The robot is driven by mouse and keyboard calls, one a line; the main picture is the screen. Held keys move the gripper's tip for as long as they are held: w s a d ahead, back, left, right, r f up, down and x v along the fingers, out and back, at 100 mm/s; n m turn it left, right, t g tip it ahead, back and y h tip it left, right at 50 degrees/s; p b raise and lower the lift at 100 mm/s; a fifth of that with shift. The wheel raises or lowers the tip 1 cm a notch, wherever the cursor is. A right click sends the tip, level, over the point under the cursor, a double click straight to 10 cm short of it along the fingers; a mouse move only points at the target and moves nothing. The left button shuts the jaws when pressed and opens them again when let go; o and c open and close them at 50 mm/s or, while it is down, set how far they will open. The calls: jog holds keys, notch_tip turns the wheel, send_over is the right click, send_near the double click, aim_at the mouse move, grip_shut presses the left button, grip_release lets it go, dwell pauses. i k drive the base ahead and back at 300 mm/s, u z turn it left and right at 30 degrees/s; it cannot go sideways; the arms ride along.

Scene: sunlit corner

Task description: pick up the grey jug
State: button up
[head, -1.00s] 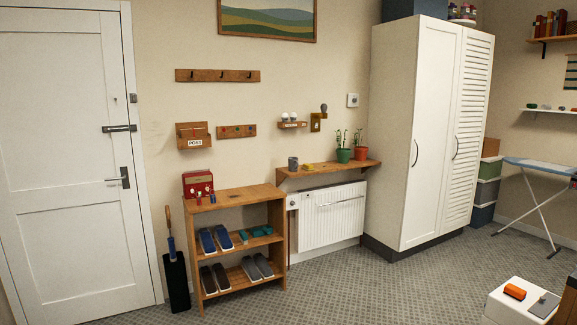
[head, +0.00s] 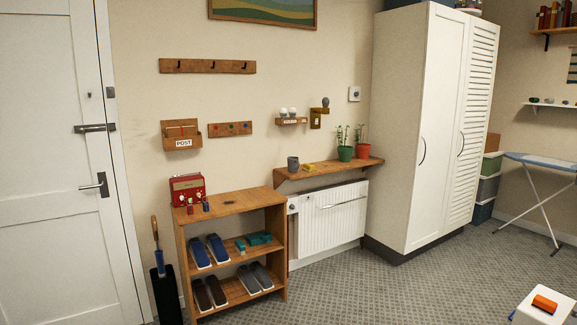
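A small grey jug (head: 293,163) stands upright near the left end of the wooden shelf (head: 322,173) above the white radiator. A yellow item lies just to its right on the same shelf. My gripper is not in view, and no part of my arm can be made out in the head view.
A wooden shoe rack (head: 232,206) with a red radio (head: 187,189) stands left of the radiator (head: 327,225). Two potted plants (head: 345,152) stand on the shelf's right side, beside a tall white wardrobe (head: 424,130). The carpeted floor (head: 410,290) in front is clear.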

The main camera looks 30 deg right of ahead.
aim_at(293, 163)
jog(key=z, duration=0.2)
jog(key=i, duration=2.8)
jog(key=z, duration=0.2)
